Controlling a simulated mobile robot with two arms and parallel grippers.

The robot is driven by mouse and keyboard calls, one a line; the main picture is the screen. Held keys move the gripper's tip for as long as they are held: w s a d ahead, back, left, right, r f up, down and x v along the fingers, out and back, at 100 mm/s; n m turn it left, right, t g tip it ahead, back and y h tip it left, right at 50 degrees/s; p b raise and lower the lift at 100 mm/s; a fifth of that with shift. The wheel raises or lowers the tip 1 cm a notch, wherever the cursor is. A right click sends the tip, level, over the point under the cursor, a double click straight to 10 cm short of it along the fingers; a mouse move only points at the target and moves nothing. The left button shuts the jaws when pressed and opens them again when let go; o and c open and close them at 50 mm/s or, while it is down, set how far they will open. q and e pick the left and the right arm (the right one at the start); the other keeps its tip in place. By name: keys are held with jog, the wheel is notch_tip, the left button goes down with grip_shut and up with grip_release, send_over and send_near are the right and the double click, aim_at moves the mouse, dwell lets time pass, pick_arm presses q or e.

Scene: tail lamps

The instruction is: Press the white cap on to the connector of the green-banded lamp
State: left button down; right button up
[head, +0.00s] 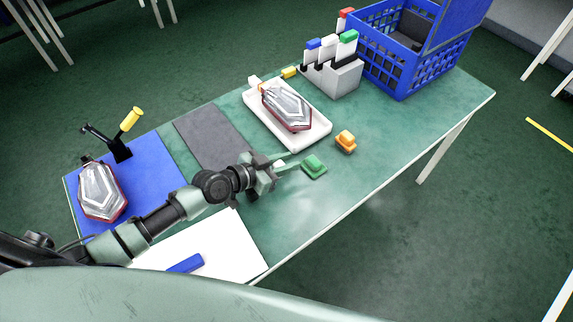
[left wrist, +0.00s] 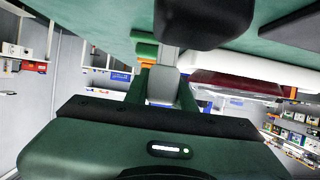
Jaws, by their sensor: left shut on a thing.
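My left gripper (head: 276,167) is over the table just left of a green block, shut on a small pale piece that looks like the white cap (head: 281,163). In the left wrist view the piece (left wrist: 163,85) shows greyish between the fingers. One lamp (head: 286,108), clear with a red rim, lies in the white tray (head: 312,137) beyond the gripper. A second, similar lamp (head: 101,191) lies on the blue mat. I cannot make out a green band on either lamp, so I cannot tell which is the green-banded one. My right gripper is not in view.
A green block (head: 314,167) and an orange block (head: 345,141) lie near the gripper. A grey rack (head: 334,79) and a blue crate (head: 402,75) stand at the far end. A yellow-handled tool (head: 130,119) stands on the blue mat. The table's right front is clear.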

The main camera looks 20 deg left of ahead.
pick_arm(q)
notch_tip(320, 180, up, 26)
jog(key=p, duration=1.1)
jog(key=shift+r+p, duration=0.25)
jog(key=shift+p, duration=0.05)
